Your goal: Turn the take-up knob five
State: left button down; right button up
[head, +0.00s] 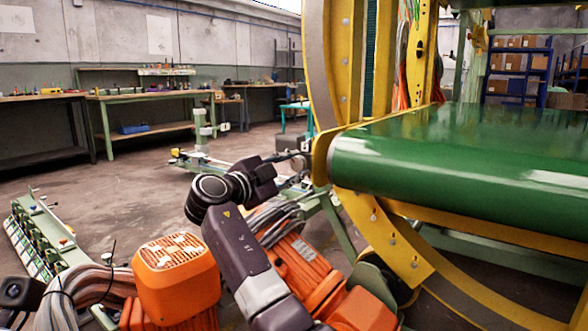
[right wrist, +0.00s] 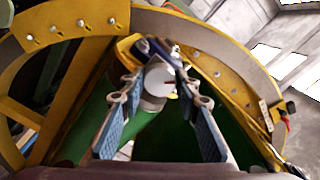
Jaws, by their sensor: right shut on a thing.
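The take-up knob (right wrist: 158,84) shows in the right wrist view as a pale grey, round piece between the two fingers of my right gripper (right wrist: 162,68). The fingers have blue pads and are shut on the knob, hiding part of its sides. In the head view my right gripper (head: 288,159) reaches the left end of the green belt conveyor, beside its yellow frame. The knob is hard to make out there behind my wrist. My left gripper is not in view.
The green belt (head: 470,160) and curved yellow frame (head: 318,60) stand close to my right arm. Orange motors (head: 176,270) and grey cables (head: 75,290) are at the lower left. Open floor (head: 130,215) lies left, with workbenches (head: 150,105) along the wall.

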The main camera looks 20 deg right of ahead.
jog(key=shift+m, duration=0.4)
jog(key=o, duration=1.2)
jog(key=shift+c, duration=0.2)
notch_tip(320, 180, up, 10)
jog(key=shift+w, duration=0.1)
